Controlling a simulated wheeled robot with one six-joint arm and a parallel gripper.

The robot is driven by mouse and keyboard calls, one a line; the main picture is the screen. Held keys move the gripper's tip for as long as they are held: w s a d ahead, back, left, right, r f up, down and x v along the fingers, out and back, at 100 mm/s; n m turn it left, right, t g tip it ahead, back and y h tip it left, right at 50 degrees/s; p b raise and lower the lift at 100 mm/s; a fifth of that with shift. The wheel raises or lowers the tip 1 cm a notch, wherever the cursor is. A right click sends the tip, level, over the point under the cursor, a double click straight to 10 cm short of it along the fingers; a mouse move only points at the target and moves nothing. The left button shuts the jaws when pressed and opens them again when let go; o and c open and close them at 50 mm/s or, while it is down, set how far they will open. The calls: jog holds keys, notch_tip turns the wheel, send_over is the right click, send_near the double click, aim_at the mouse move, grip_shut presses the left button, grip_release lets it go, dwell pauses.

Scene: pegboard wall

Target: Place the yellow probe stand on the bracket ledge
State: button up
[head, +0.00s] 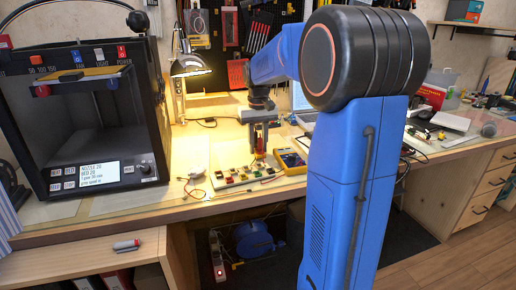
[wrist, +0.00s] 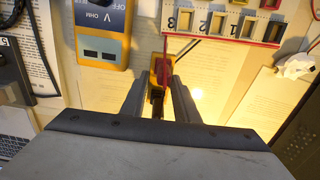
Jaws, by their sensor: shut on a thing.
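My gripper (head: 261,148) is over the lit workbench in the head view, pointing down, between the lamp and the multimeter. In the wrist view my gripper (wrist: 160,88) is shut on the yellow probe stand (wrist: 157,79), a small yellow piece with a red probe (wrist: 165,52) in it. The fingers hide much of the stand. In the head view only a red part shows between the fingers. I cannot tell whether the stand touches the bench. I cannot pick out the bracket ledge with certainty; a wall shelf (head: 468,25) is at the upper right.
A yellow multimeter (head: 290,161) and a compartment tray (head: 222,184) are close to the gripper. A desk lamp (head: 188,66) and a 3D printer (head: 85,120) stand to the left. The pegboard (head: 215,62) with hanging tools is behind. Papers (wrist: 215,85) cover the bench.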

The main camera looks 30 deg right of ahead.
jog(key=shift+f, duration=0.5)
jog(key=o, duration=1.1)
jog(key=shift+f, duration=0.1)
notch_tip(320, 180, up, 12)
jog(key=shift+r, duration=0.15)
